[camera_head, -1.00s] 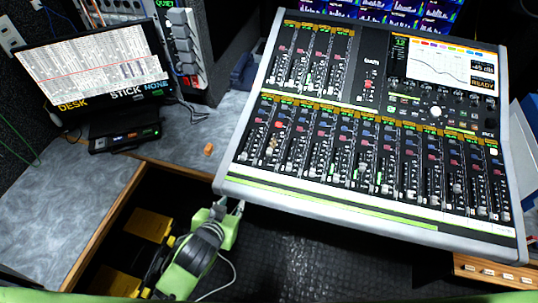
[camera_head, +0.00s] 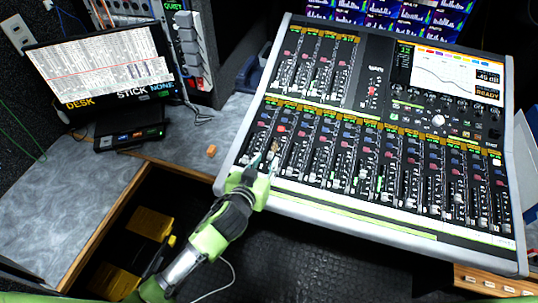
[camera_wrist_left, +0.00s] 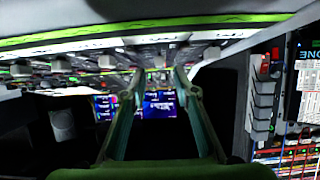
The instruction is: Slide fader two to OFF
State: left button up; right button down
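The mixing console (camera_head: 345,203) stands at right in the head view, with a lower row of several channel faders. A tan cap (camera_head: 275,146) sits on what looks like the second strip from the left; its label is too small to read. My left gripper (camera_head: 263,160) is over the front left of the lower row, its fingertips close to the first two strips. In the left wrist view the fingers (camera_wrist_left: 160,74) are apart, with the fader caps (camera_wrist_left: 155,62) beyond and around their tips. I cannot tell whether a tip touches a cap. My right gripper is not in view.
A monitor (camera_head: 105,68) and a small black box (camera_head: 130,137) stand on the left counter. A small orange block (camera_head: 211,150) lies beside the console's left edge. Yellow cases (camera_head: 150,223) sit below the counter. Neighbouring faders are close together.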

aim_at(270, 155)
pick_arm(q)
jog(key=shift+x, duration=2.1)
grip_shut()
